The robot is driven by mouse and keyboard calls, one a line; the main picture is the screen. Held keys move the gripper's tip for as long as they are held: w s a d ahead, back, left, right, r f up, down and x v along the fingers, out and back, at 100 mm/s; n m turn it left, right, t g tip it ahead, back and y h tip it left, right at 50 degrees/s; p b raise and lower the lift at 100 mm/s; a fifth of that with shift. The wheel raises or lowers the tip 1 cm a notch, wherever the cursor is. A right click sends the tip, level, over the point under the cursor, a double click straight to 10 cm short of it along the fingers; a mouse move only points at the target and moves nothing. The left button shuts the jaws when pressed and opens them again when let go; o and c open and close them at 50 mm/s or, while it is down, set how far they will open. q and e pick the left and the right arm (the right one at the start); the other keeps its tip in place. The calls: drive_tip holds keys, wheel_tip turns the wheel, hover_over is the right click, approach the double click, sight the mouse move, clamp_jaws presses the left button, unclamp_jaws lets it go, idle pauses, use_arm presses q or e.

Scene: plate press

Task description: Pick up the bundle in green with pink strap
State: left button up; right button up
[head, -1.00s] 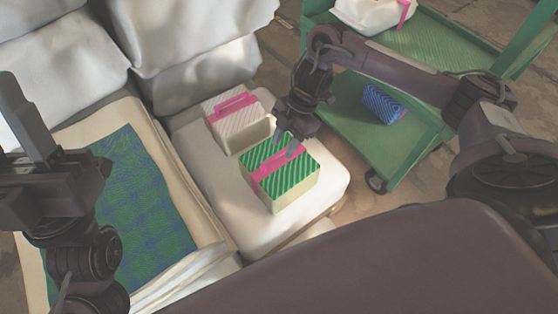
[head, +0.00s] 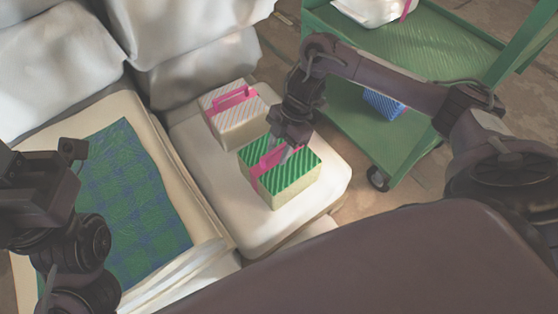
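The green striped bundle with a pink strap (head: 293,177) sits on the white cushion, its sides pale cream. My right gripper (head: 278,153) is right above it, its fingers at the pink strap on the bundle's top. The wrist hides part of the bundle's far edge, and I cannot tell if the fingers are closed on the strap. My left gripper (head: 70,160) is at the left edge of the head view, over the bed, away from the bundle; its fingers do not show clearly.
A white striped bundle with a pink strap (head: 232,118) stands just behind the green one. A green cart (head: 375,140) at the right holds a blue striped bundle (head: 383,104) and a white bundle (head: 372,10). A blue-green checked cloth (head: 135,215) lies at the left.

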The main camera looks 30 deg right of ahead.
drive_tip(key=shift+f, duration=0.15)
clamp_jaws()
idle(0.4)
idle(1.1)
